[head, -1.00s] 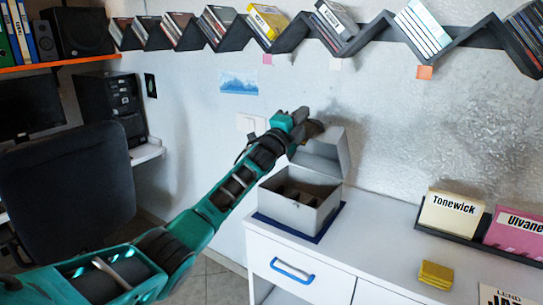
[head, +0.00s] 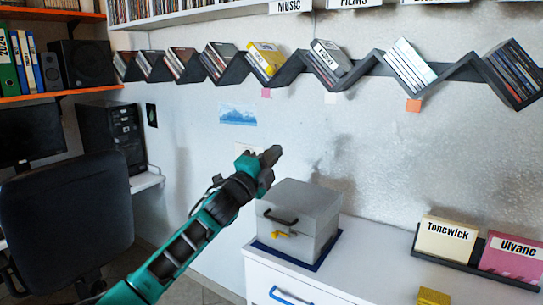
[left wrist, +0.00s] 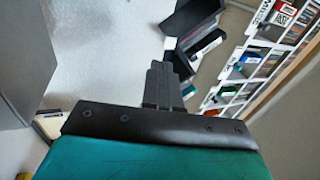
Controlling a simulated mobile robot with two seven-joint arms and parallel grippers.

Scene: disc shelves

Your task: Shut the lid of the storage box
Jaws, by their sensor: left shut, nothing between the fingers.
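The storage box (head: 302,212) is grey and stands on a dark blue mat (head: 328,251) on the white cabinet. Its lid (head: 304,198) is down on top of the box, with a dark handle and a yellow latch (head: 281,234) on the front. My left gripper (head: 271,155) is above and to the left of the box, apart from it, with its fingers shut and empty. In the left wrist view the shut fingers (left wrist: 160,82) point toward shelves. A plain grey surface at that view's left edge is possibly the box. My right gripper is not in view.
A zigzag disc shelf (head: 370,68) runs along the wall above. A dark rack (head: 452,262) with Tonewick and Ulvane cards (head: 515,258) stands at the right of the cabinet top (head: 375,262). A black chair (head: 66,219) is at the left.

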